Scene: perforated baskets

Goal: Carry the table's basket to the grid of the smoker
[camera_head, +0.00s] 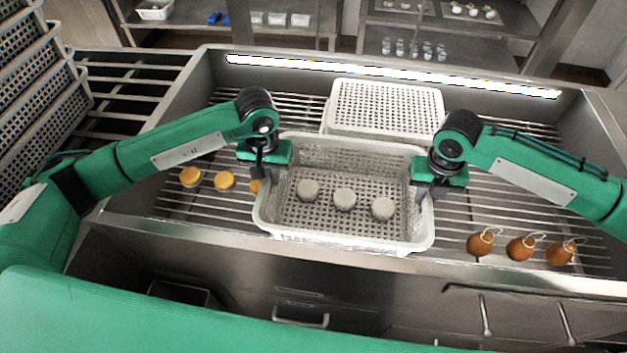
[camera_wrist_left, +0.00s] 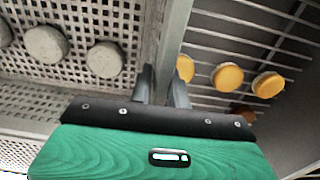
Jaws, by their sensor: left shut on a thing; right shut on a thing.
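A white perforated basket (camera_head: 340,242) with three pale round pieces (camera_head: 344,198) inside is over the metal grid (camera_head: 455,217) of the smoker, near its front edge. I cannot tell if its bottom touches the bars. My left gripper (camera_head: 262,170) is shut on the basket's left wall. In the left wrist view the fingers of the left gripper (camera_wrist_left: 161,88) pinch the basket's rim (camera_wrist_left: 175,38). My right gripper (camera_head: 433,188) is shut on the right wall. The fingertips of the right gripper are partly hidden.
Another white perforated basket (camera_head: 388,107) sits behind on the grid. Yellow round pieces (camera_head: 224,180) lie left of the held basket, one partly hidden by it. Three brown tied pieces (camera_head: 520,247) lie at the right. Stacked trays (camera_head: 30,85) stand at the far left.

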